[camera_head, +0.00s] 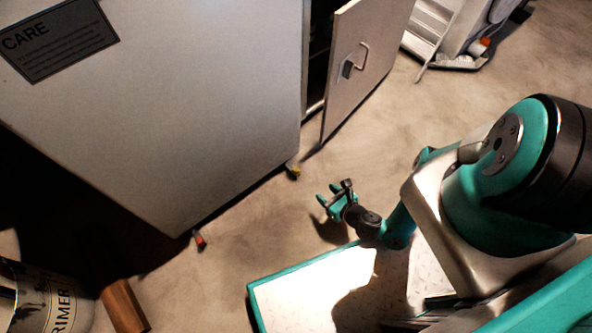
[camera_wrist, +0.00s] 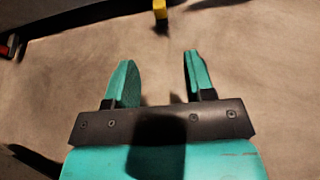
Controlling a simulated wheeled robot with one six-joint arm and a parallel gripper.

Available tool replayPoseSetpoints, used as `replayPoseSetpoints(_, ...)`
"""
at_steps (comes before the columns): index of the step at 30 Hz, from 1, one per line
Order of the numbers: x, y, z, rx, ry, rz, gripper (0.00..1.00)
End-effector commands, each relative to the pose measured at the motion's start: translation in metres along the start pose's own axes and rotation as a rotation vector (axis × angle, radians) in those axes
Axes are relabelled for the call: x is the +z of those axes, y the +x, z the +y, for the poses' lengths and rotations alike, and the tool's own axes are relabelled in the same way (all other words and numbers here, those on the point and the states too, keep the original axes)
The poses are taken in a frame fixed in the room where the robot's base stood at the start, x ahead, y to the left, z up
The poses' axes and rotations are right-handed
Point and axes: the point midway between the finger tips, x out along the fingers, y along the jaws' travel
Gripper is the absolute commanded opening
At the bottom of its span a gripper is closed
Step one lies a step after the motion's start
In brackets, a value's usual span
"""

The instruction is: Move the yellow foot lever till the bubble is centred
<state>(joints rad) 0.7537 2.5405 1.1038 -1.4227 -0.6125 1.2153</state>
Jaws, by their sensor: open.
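The yellow foot lever (camera_head: 293,171) sticks out at the foot of the white cabinet's near right corner. In the wrist view the yellow lever (camera_wrist: 160,9) shows at the top edge, ahead of the gap between my fingers. My gripper (camera_head: 328,199) is low over the floor, a little below and right of the lever in the head view, apart from it. Its two teal fingers (camera_wrist: 158,80) stand open with nothing between them. I cannot see a bubble level in either view.
A red foot lever (camera_head: 200,240) sits under the white cabinet (camera_head: 170,100), left of the yellow one. The cabinet door (camera_head: 365,65) hangs open. A primer can (camera_head: 45,300) and a wooden block (camera_head: 124,306) stand lower left. Floor between gripper and yellow lever is clear.

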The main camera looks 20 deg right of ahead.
Motion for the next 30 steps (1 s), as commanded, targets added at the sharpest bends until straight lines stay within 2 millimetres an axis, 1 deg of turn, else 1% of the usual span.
replayPoseSetpoints(5, -0.003, 0.01, 0.001, 0.002, 0.0, 0.002, 0.49)
replayPoseSetpoints(11, -0.002, 0.031, 0.003, 0.006, -0.003, -0.004, 0.49)
replayPoseSetpoints(12, -0.006, 0.04, 0.001, 0.006, -0.002, -0.002, 0.49)
replayPoseSetpoints(21, -0.008, 0.089, 0.002, 0.005, -0.001, -0.003, 0.49)
replayPoseSetpoints(30, -0.008, 0.127, 0.001, 0.001, 0.001, -0.001, 0.49)
